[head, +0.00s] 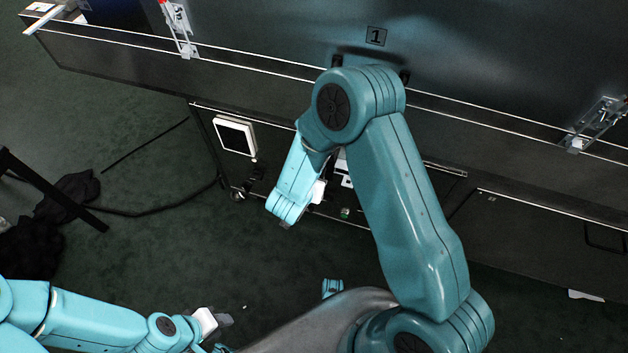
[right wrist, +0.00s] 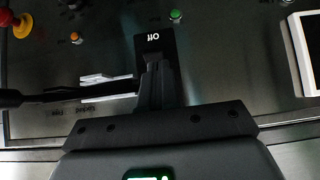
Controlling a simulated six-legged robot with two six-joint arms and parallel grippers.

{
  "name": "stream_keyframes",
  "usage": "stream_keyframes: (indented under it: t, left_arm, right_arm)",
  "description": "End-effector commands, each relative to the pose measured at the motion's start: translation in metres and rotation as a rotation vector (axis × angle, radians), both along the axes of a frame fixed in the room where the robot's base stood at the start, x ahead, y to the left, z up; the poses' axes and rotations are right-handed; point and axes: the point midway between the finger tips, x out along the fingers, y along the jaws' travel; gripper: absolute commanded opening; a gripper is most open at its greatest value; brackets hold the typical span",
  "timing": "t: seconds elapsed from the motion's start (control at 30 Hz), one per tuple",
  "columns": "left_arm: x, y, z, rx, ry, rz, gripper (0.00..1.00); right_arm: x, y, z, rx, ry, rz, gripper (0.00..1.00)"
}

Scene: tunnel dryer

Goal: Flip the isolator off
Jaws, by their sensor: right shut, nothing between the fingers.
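A black plate marked "Off" (right wrist: 154,40) shows on the dark control panel in the right wrist view, and I take it to be part of the isolator. My right gripper (right wrist: 156,65) is shut and empty. Its tips are at the lower edge of this plate; I cannot tell whether they touch it. In the head view my right arm covers much of the panel, and the isolator cannot be made out. My left gripper (head: 221,332) is low at the bottom left, far from the panel, and its finger gap is unclear.
A red emergency stop button (right wrist: 21,25), an orange button (right wrist: 76,38) and a green button (right wrist: 175,16) sit around the plate. A white-framed screen (head: 235,135) is on the panel's left. A cable (head: 165,208) lies on the open floor to the left.

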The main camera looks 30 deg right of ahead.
Motion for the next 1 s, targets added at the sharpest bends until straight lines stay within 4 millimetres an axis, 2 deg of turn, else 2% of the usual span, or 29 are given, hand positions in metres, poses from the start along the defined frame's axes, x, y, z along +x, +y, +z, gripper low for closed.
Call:
stream_keyframes:
  t: [0.2, 1.0]
  left_arm:
    - [0.000, 0.000, 0.013, 0.000, 0.000, 0.000, 0.34]
    - [0.000, 0.000, 0.017, 0.000, 0.000, 0.000, 0.34]
  right_arm:
    - [0.001, 0.000, 0.013, 0.001, 0.000, -0.001, 0.00]
    - [-0.003, 0.001, 0.017, 0.001, 0.001, 0.000, 0.00]
